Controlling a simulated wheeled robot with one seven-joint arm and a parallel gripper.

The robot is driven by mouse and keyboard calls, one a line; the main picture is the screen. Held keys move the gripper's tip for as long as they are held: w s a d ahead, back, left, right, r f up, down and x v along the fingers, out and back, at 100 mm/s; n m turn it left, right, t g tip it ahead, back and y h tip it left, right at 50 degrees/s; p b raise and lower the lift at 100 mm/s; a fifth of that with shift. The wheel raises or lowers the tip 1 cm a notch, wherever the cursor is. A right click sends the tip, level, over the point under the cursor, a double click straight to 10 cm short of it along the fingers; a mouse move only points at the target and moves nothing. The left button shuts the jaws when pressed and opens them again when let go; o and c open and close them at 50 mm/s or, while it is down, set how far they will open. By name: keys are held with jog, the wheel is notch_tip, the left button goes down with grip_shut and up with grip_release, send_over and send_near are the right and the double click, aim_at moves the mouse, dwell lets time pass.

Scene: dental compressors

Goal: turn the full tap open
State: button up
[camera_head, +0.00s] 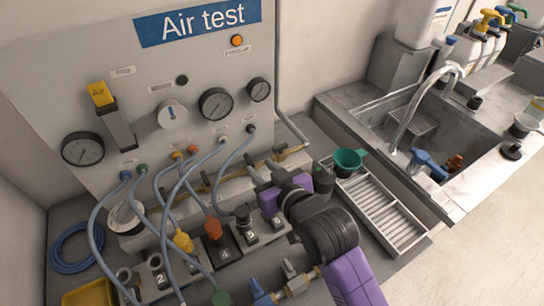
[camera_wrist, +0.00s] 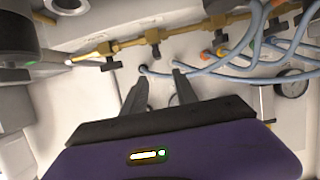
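A brass pipe (camera_head: 232,172) with several small black-handled taps runs along the foot of the air test panel. In the wrist view the brass pipe (camera_wrist: 185,30) crosses the top, with black tap handles (camera_wrist: 155,50), (camera_wrist: 110,50) and (camera_wrist: 220,38) on it. I cannot read which tap is the full one. My purple gripper (camera_head: 262,178) is close to the right part of the pipe. In the wrist view my gripper (camera_wrist: 160,76) has its two dark fingers apart, with nothing clearly between them. The fingertips appear just short of the middle tap handle; contact cannot be told.
Blue hoses (camera_head: 172,205) hang from the panel (camera_head: 170,70) across the numbered blocks (camera_head: 225,250) left of my gripper. A green funnel (camera_head: 348,160) and grey drain rack (camera_head: 385,210) stand to the right, before the sink (camera_head: 425,125). A pressure gauge (camera_wrist: 291,83) shows in the wrist view.

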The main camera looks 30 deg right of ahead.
aim_at(249, 160)
jog(key=x, duration=0.4)
jog(key=f+x, duration=0.1)
jog(key=x, duration=0.2)
jog(key=shift+w+f+p, duration=0.1)
jog(key=shift+f+p, duration=0.2)
jog(key=shift+c, duration=0.2)
grip_shut()
